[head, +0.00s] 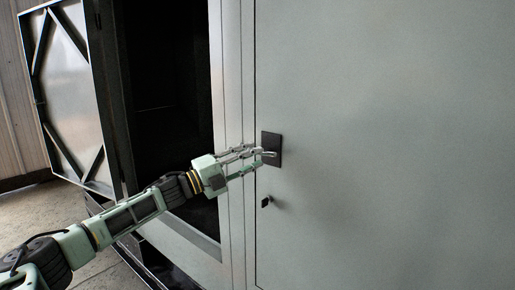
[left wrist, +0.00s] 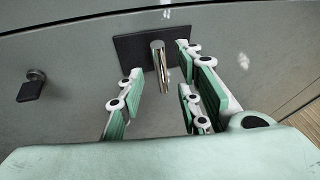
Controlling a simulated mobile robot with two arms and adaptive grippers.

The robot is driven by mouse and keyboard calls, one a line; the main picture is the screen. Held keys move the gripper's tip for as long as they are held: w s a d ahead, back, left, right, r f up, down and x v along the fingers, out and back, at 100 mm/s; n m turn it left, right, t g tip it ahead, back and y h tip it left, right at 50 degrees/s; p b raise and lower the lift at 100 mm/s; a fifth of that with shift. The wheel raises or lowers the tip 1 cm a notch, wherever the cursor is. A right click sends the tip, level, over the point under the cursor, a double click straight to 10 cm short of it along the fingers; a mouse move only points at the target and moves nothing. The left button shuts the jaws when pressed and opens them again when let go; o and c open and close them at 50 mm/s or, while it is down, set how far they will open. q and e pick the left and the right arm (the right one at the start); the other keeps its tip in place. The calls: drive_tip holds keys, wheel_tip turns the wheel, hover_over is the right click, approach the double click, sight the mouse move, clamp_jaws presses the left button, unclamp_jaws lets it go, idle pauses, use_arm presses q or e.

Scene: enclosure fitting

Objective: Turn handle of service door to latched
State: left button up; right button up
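The service door (head: 390,150) is a large pale grey panel, which looks shut against its frame. Its handle (head: 268,154) is a short silver bar on a dark rectangular plate (head: 272,140). In the left wrist view the handle (left wrist: 158,62) points out from the plate (left wrist: 130,47) towards the camera. My left gripper (head: 258,158) is at the handle. In the left wrist view its green-padded fingers (left wrist: 160,70) are apart, with the handle between their tips and gaps visible on both sides. My right gripper is not in view.
A small dark knob (head: 266,202) sits on the door below the handle; it also shows in the left wrist view (left wrist: 31,87). Left of the door is a dark open compartment (head: 165,80), with a braced panel (head: 70,85) swung open at far left.

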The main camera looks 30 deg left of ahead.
use_arm(q)
drive_tip(key=shift+p+x, duration=0.3)
drive_tip(key=shift+x, duration=0.8)
clamp_jaws()
